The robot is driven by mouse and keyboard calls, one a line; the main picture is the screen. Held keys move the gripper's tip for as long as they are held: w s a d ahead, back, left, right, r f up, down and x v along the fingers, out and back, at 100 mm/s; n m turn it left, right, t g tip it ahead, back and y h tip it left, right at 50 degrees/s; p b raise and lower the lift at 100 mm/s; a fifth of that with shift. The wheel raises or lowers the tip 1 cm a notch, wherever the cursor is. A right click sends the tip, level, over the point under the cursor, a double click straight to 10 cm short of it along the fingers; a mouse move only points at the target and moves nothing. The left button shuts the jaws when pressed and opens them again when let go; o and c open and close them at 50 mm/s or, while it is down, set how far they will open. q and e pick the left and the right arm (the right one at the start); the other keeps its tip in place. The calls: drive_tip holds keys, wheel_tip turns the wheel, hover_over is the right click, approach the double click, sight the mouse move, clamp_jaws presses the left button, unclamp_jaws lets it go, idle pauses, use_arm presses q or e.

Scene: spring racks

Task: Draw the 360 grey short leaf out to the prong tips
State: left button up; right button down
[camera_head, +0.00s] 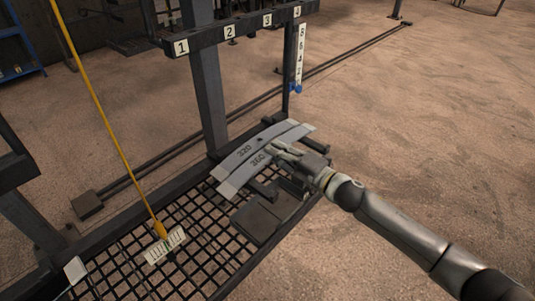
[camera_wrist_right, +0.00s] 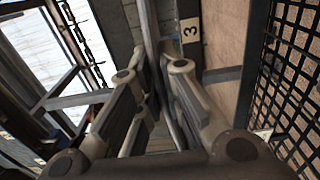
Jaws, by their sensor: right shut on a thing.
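The 360 grey short leaf (camera_head: 242,175) is a curved grey strip marked "360", nearer to me than a second grey leaf (camera_head: 243,151) marked "320". The two lie side by side, seemingly on dark prongs (camera_head: 262,188) over the grid. My right gripper (camera_head: 284,153) comes from the right and is shut on the 360 leaf near its middle. In the right wrist view, the fingers (camera_wrist_right: 153,70) stand on both sides of a thin grey edge. How far along the prongs the leaf sits is hard to tell. My left gripper is not in view.
A black mesh grid (camera_head: 205,250) spreads below. A yellow pole (camera_head: 105,115) with a white scale tag (camera_head: 164,246) stands left. Open floor (camera_head: 440,120) lies to the right.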

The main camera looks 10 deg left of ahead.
drive_tip(key=p+v, duration=0.2)
drive_tip(key=v, duration=0.4)
drive_tip(key=shift+s+d+r, duration=0.2)
drive_tip(key=shift+d+r, duration=0.05)
idle(1.1)
